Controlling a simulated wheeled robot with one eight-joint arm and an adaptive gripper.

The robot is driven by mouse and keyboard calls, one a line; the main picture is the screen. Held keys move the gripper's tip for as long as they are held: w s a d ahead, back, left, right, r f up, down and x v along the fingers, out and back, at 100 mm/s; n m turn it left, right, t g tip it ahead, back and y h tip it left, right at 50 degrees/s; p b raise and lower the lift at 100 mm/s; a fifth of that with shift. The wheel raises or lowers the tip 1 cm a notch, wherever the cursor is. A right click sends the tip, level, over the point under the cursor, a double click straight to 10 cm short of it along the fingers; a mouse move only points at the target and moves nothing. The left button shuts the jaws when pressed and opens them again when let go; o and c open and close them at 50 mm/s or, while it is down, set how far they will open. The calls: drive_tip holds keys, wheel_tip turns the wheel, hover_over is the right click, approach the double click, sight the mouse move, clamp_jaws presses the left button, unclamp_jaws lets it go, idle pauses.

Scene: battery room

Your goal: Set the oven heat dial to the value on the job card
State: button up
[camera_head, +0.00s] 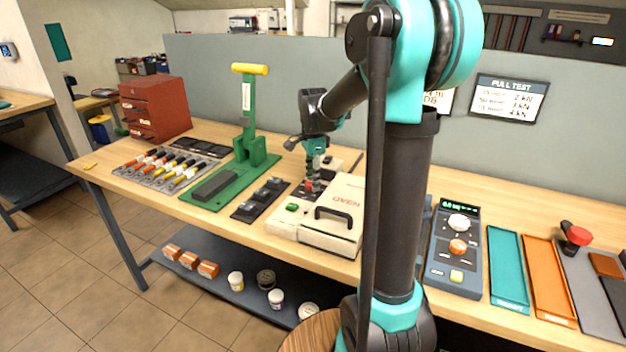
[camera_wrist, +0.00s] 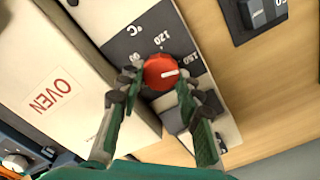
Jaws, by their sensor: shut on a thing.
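The cream oven (camera_head: 335,222) stands on the bench in the head view, its lid marked OVEN; the lid also shows in the wrist view (camera_wrist: 75,60). Its red heat dial (camera_wrist: 165,72) sits on a dark panel marked °C, with 90, 120 and 150 legible. The dial's white mark points right, close to the 150 side. My gripper (camera_wrist: 163,80) is shut on the dial, one finger on each side. In the head view my gripper (camera_head: 312,180) reaches down over the dial. A wall card (camera_head: 440,100) is mostly hidden behind my arm; I cannot tell whether it is the job card.
A PULL TEST card (camera_head: 510,98) hangs on the partition. A green press (camera_head: 250,150) and a dark block with several switches (camera_head: 262,200) stand left of the oven. A grey control unit (camera_head: 455,250) and coloured trays (camera_head: 508,268) lie to the right.

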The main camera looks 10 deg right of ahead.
idle(0.4)
drive_tip(key=o, duration=1.2)
drive_tip(key=shift+c, duration=0.2)
wheel_tip(320, 180, up, 12)
